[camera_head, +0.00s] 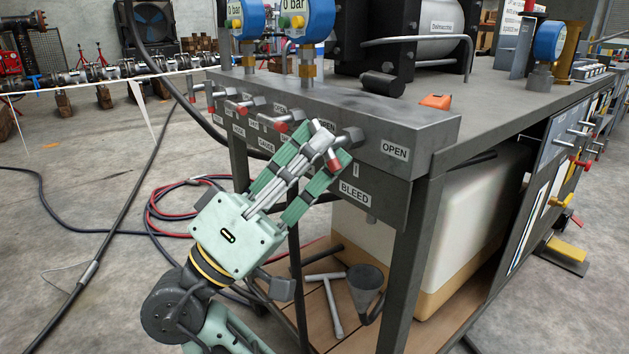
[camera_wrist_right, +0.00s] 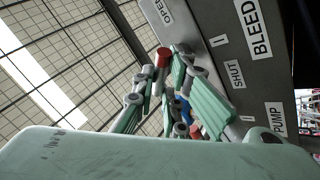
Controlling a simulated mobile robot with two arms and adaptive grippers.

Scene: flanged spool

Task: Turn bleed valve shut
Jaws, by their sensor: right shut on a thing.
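The bleed valve (camera_head: 350,138) is at the near right end of the grey manifold block, between the OPEN and BLEED labels. Its lever has a red tip (camera_head: 334,160), which also shows in the wrist view (camera_wrist_right: 163,57). My right gripper (camera_head: 328,150) reaches up from below left and is shut on the lever, with its green fingers on either side and the red tip sticking out between them. The fingers partly hide the lever and the labels behind. My left gripper is not in view.
Several more red-tipped valves (camera_head: 283,127) sit along the block to the left. Pressure gauges (camera_head: 308,20) stand above it. An orange object (camera_head: 436,101) lies on the bench top. A funnel (camera_head: 366,285) and a grey T-shaped tool (camera_head: 330,300) are on the lower shelf. Hoses lie on the floor.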

